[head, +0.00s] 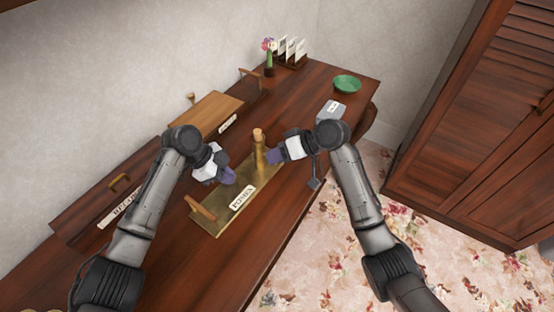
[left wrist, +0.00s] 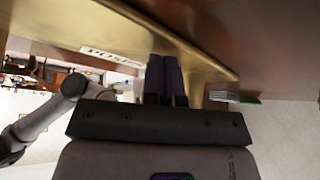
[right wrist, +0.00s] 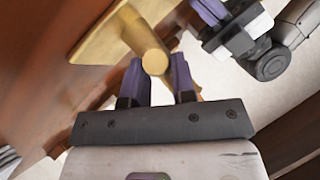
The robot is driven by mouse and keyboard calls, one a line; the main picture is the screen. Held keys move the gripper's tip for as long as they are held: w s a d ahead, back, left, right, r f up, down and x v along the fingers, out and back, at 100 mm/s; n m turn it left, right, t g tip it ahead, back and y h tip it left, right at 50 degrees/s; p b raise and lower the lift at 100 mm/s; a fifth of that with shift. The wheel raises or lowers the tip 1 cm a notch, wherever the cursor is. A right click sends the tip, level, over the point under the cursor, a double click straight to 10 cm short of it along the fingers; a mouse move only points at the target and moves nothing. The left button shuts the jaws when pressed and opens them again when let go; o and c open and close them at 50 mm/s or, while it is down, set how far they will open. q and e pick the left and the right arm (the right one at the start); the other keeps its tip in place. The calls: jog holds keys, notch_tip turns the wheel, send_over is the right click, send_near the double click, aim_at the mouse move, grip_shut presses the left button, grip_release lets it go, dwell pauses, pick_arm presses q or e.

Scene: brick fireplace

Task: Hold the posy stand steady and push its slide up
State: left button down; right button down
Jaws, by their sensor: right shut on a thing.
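The posy stand is a long brass plate (head: 212,225) on the dark desk, with a white label (head: 242,198) and an upright brass post (head: 260,158) topped by a wooden-looking cap (head: 258,134). A wooden bar (head: 202,208) stands at its near left end; I cannot tell which part is the slide. My right gripper (head: 274,157) is shut on the post, whose round end shows between the fingers in the right wrist view (right wrist: 155,62). My left gripper (head: 228,178) is low over the plate beside the label, its fingers together in the left wrist view (left wrist: 164,75). Contact with the plate is unclear.
Behind stands a lighter wooden box (head: 205,108). A flower in a dark holder (head: 269,70), a card rack (head: 290,62), a green bowl (head: 347,84) and a grey block (head: 331,110) are at the far end. The desk's front edge drops to a flowered carpet (head: 330,240).

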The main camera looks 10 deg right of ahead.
pick_arm(q)
jog(key=shift+s+a+f, duration=0.1)
jog(key=shift+f, duration=0.3)
pick_arm(e)
jog(key=c, duration=1.2)
grip_release()
jog(key=shift+r, duration=0.15)
jog(key=v, duration=1.2)
jog(key=shift+r, duration=0.1)
pick_arm(q)
jog(key=shift+r, duration=0.1)
pick_arm(e)
jog(key=shift+r, duration=0.1)
